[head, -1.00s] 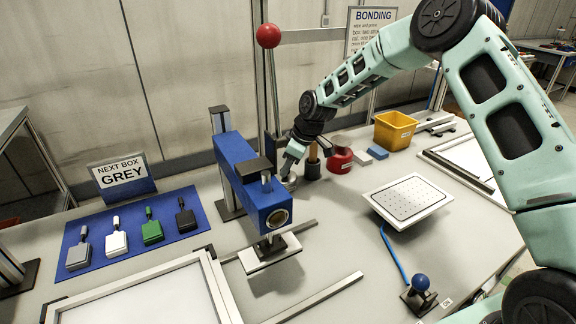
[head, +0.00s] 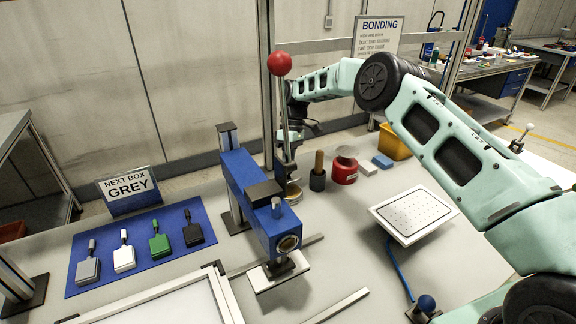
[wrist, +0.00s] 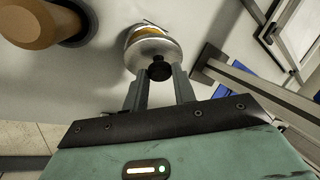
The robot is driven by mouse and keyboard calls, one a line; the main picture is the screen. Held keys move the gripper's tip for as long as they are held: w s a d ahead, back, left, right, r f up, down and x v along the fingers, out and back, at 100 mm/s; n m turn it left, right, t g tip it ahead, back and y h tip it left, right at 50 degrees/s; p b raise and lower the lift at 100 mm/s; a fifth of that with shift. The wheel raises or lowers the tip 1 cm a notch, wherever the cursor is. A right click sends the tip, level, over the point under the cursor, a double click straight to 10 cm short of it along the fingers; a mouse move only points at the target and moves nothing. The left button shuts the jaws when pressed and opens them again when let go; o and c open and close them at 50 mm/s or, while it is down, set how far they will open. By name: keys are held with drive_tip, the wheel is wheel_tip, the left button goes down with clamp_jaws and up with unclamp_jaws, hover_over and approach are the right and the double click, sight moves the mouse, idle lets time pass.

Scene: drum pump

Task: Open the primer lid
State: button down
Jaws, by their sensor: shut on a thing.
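The primer pot is a small silvery tin (head: 293,194) behind the blue press, partly hidden by it in the head view. Its silver lid (wrist: 152,55) has a black knob (wrist: 159,70) and fills the upper middle of the wrist view. My gripper (wrist: 160,80) is shut on the knob; its fingers sit on either side of it. In the head view my gripper (head: 287,165) points down over the tin, partly behind the red-ball lever. An amber band shows beyond the lid's far edge in the wrist view, and the lid looks tilted there.
A dark cup with a wooden handle (head: 318,175) and a red can (head: 345,170) stand just right of the tin. The blue press (head: 255,200) with its red-ball lever (head: 279,64) stands close in front and left. A white perforated plate (head: 414,213) lies right.

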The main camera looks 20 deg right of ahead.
drive_tip(key=shift+w+g, duration=0.3)
drive_tip(key=shift+a+r, duration=0.1)
idle(0.4)
drive_tip(key=c, duration=1.1)
unclamp_jaws()
wheel_tip(320, 180, up, 10)
drive_tip(key=shift+b, duration=1.2)
